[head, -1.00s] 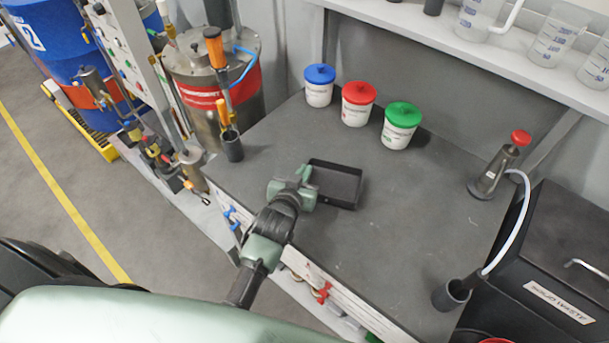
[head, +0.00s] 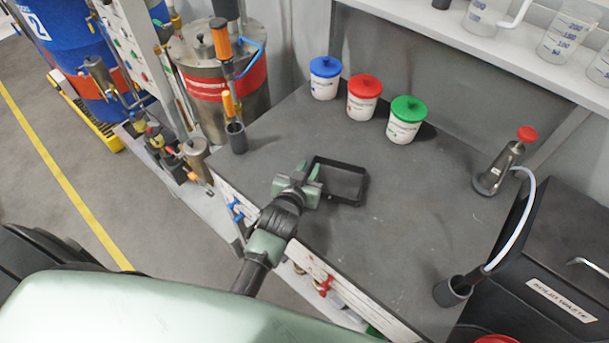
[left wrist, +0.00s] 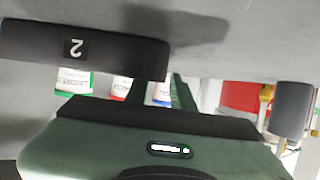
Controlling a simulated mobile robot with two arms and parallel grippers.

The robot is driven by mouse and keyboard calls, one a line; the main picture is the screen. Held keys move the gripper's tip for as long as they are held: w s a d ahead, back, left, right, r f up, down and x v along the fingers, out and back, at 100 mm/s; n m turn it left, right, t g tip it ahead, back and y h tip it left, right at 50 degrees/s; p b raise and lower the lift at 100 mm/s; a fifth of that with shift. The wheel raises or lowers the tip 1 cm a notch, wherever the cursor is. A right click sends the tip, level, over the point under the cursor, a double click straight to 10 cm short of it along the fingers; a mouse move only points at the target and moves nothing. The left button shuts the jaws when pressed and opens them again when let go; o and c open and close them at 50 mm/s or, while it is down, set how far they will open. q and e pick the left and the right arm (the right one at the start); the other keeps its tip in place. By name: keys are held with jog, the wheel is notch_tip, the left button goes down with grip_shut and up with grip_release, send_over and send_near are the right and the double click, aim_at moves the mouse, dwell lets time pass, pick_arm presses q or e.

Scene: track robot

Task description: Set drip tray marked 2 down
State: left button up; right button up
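The drip tray (head: 342,184) is a black, shallow, empty rectangular tray. It lies flat on the grey worktop. In the left wrist view its dark wall (left wrist: 120,50) carries a small label with the number 2, seen upside down. In the left wrist view the green finger (left wrist: 181,94) shows just past the end of the tray wall. My right gripper is not in view.
Blue-lidded (head: 325,80), red-lidded (head: 362,100) and green-lidded (head: 405,122) tubs stand behind the tray. A grey cup (head: 236,138) stands at the worktop's left edge. A red-topped bottle (head: 498,168) and black solid-waste box (head: 555,265) are at right. The worktop (head: 410,225) right of the tray is clear.

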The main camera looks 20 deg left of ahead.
pick_arm(q)
jog(key=b+v, duration=0.1)
jog(key=v, duration=1)
jog(key=shift+s+r, duration=0.2)
jog(key=shift+s, duration=0.25)
